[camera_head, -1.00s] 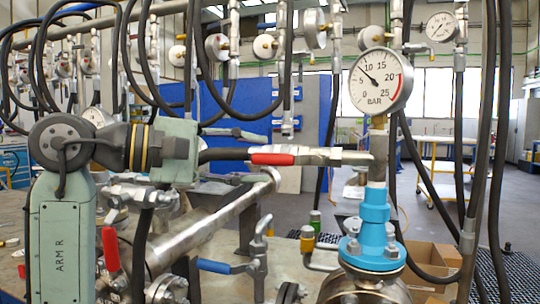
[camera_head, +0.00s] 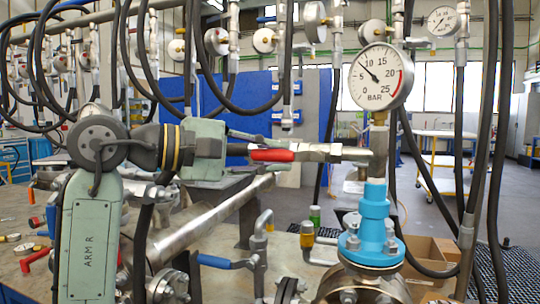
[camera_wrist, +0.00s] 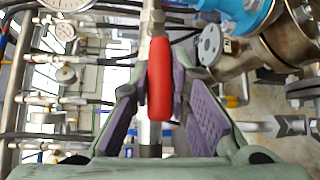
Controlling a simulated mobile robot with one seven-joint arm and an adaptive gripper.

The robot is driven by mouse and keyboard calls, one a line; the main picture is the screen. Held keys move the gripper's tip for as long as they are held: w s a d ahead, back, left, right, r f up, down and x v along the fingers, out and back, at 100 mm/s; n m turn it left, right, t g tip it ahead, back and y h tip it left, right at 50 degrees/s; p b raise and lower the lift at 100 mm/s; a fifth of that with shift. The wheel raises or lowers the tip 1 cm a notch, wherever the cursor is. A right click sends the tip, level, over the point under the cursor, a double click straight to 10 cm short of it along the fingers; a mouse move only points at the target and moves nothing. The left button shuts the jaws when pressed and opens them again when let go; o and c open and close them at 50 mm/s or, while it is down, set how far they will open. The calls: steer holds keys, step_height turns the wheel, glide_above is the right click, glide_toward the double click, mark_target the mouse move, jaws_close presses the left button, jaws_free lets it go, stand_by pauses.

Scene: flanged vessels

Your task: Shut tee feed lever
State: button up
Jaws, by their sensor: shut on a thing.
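The tee feed lever (camera_head: 272,155) has a red grip and lies roughly in line with the horizontal silver valve pipe (camera_head: 320,153). This pipe joins the upright tee (camera_head: 379,152) beneath the round pressure gauge (camera_head: 381,77). My gripper (camera_head: 258,150) reaches in from the left at the lever's height. In the wrist view, the red lever grip (camera_wrist: 160,80) lies between the purple pads of my gripper (camera_wrist: 156,92), which is shut on it. The exact contact of the pads is partly hidden in the head view.
A blue flanged fitting (camera_head: 373,225) stands below the tee. A blue-handled valve (camera_head: 215,262) and a long silver pipe (camera_head: 205,220) lie below my gripper. Black hoses (camera_head: 487,130) hang at the right and above. Loose parts lie on the bench (camera_head: 18,285) at left.

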jaws_close()
